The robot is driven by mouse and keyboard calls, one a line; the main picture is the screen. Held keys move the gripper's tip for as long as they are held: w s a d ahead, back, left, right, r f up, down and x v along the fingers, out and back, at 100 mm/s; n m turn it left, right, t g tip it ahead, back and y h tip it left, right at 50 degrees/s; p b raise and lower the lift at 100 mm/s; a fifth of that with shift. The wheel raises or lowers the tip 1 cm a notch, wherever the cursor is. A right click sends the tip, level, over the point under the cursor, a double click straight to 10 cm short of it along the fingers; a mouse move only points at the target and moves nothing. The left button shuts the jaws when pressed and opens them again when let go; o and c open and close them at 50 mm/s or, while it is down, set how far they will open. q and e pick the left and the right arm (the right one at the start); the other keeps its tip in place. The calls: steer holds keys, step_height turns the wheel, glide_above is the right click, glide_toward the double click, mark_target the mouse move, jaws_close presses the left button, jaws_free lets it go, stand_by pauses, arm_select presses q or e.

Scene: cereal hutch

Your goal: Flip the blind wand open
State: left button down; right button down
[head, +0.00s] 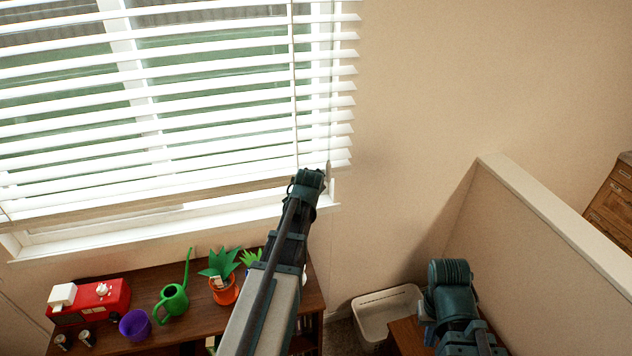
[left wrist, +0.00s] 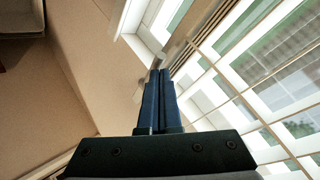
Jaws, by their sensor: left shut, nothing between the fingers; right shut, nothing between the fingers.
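The white window blind (head: 180,112) hangs at the upper left in the head view. Gaps show between its slats, with green and grey outside. A thin upright line, wand or cord, runs down near its right end. My left gripper (head: 308,178) is at the blind's lower right corner, partly hidden by its own arm. In the left wrist view its fingers (left wrist: 159,84) are shut and empty, with a small pale rod-like piece (left wrist: 158,62) by the tips; I cannot tell whether they touch. My right gripper (head: 451,275) is low at the right, shut, away from the blind.
A brown shelf top (head: 135,290) below the window holds a red appliance (head: 90,300), a purple cup (head: 135,325), a green watering can (head: 173,300) and potted plants (head: 223,288). A white bin (head: 375,312) and a low partition wall (head: 560,225) are at the right.

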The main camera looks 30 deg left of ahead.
arm_select(q)
steer(key=shift+w+d, duration=0.1)
steer(key=shift+w+d, duration=0.4)
steer(key=shift+w, duration=0.1)
steer(key=shift+r, duration=0.15)
steer(key=s+r+p, duration=0.9)
steer(key=shift+s+d, duration=0.2)
steer(key=shift+d, duration=0.2)
